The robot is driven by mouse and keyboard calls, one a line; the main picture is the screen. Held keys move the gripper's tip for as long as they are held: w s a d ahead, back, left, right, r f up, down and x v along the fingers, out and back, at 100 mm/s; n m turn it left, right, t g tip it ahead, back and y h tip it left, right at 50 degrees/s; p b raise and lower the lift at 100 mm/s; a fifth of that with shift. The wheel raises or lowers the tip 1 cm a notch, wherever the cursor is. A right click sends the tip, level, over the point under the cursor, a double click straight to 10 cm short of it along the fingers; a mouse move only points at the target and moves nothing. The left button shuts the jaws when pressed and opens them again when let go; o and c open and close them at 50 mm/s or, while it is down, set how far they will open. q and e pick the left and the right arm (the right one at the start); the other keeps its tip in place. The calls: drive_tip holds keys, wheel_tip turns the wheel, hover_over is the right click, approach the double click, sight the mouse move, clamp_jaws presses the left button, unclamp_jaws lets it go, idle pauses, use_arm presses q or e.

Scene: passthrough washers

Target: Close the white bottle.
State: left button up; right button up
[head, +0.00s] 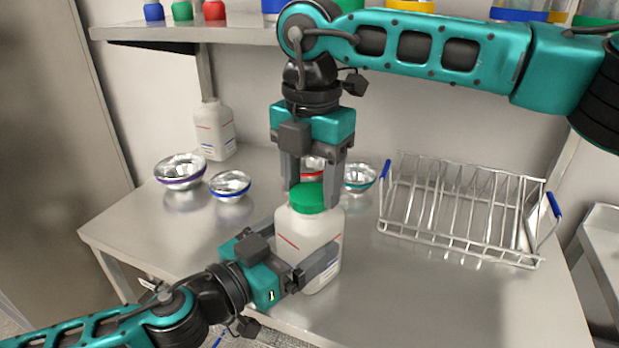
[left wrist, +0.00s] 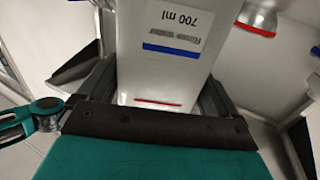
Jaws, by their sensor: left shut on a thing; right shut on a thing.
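The white bottle (head: 303,237) stands upright near the front of the steel table, with red and blue printed lines. A green cap (head: 307,197) sits at its mouth; I cannot tell whether it is screwed tight. My left gripper (head: 308,268) is shut around the bottle's lower body from the left. The bottle (left wrist: 165,70) also fills the middle of the left wrist view, between the two fingers, with its label showing. My right gripper (head: 314,190) points down from above and is shut on the green cap. Its fingers hide part of the cap's sides.
A metal drying rack (head: 460,215) with blue handles stands to the right. Metal bowls (head: 180,170) (head: 230,184) (head: 359,178) stand behind the bottle. Another white bottle (head: 214,130), without a visible cap, stands at the back left. A shelf (head: 240,34) with coloured-lidded containers runs above.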

drive_tip(key=m, duration=0.7)
drive_tip(key=shift+s+d+m, duration=0.1)
drive_tip(key=shift+m, duration=0.2)
drive_tip(key=m, duration=0.3)
drive_tip(key=shift+s+r+m, duration=0.1)
drive_tip(key=shift+m, duration=0.2)
drive_tip(key=m, duration=0.3)
drive_tip(key=shift+s, duration=0.1)
drive_tip(key=o, duration=1)
drive_tip(key=shift+r, duration=2.15)
drive_tip(key=shift+c, duration=0.2)
